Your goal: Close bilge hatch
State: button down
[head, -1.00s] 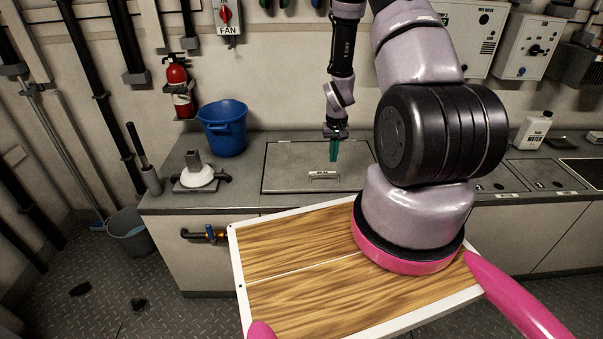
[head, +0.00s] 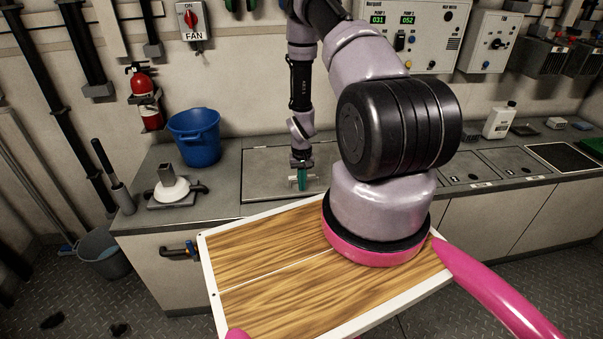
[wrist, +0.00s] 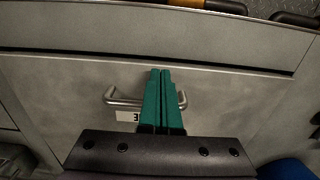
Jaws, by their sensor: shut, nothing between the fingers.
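The bilge hatch (head: 263,172) is a grey rectangular lid in the worktop, and it looks flat and level with the surface around it. It fills much of the wrist view (wrist: 70,85), with a metal bar handle (wrist: 112,98) and a partly hidden label (wrist: 128,117). My gripper (head: 301,187) points down at the handle, its two green fingers together with nothing between them. In the wrist view the fingers (wrist: 160,72) cross in front of the middle of the handle. I cannot tell whether they touch it or the lid.
A blue bucket (head: 194,137) and a white-based fitting (head: 172,190) stand on the worktop left of the hatch. Flush panels (head: 465,168) and a white bottle (head: 499,120) are to the right. My wooden-topped base is close in front of the counter.

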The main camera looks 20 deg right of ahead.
jog(key=shift+f, duration=0.8)
